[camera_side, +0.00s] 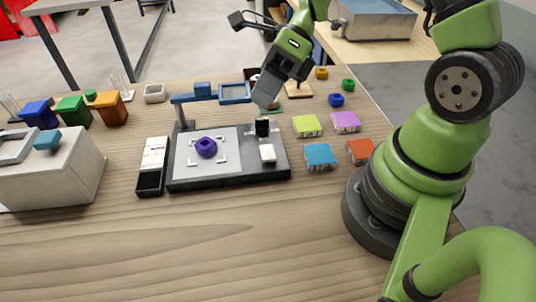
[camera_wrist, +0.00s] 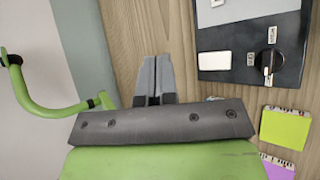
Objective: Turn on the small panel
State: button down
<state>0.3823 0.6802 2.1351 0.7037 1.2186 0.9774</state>
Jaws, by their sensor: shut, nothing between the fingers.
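The small panel (camera_side: 232,180) is a dark base with a light grey plate, lying on the wooden table in front of my arm. A black knob (camera_side: 262,127) and a white block-like button (camera_side: 267,153) sit on its right part. In the wrist view the panel shows at the upper right, with the knob (camera_wrist: 268,61) and the white button (camera_wrist: 214,60). A purple ring-like piece (camera_side: 206,147) rests on the plate. My gripper (camera_side: 264,104) is shut and empty above the panel's back right. Its closed fingers (camera_wrist: 154,62) point to bare table beside the panel in the wrist view.
Lime (camera_side: 307,126), purple (camera_side: 346,122), blue (camera_side: 320,156) and orange (camera_side: 361,151) blocks lie right of the panel. A blue frame on a stand (camera_side: 234,93) rises behind it. A black-and-white tray (camera_side: 152,165) lies left. The front table is clear.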

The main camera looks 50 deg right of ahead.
aim_at(266, 153)
jog(key=shift+s+a+f, duration=0.15)
jog(key=shift+f, duration=1.3)
jog(key=shift+s+a+f, duration=0.2)
jog(key=shift+f, duration=1.25)
jog(key=shift+s+a+f, duration=0.15)
jog(key=shift+f, duration=1.3)
jog(key=shift+f, duration=0.4)
jog(key=shift+s+a+f, duration=0.1)
jog(key=shift+f, duration=0.25)
jog(key=shift+r, duration=0.8)
jog(key=shift+w+d+r, duration=0.1)
jog(key=shift+r, duration=0.7)
jog(key=shift+w+d+r, duration=0.15)
jog(key=shift+r, duration=0.7)
jog(key=shift+w+d+r, duration=0.1)
jog(key=shift+r, duration=0.7)
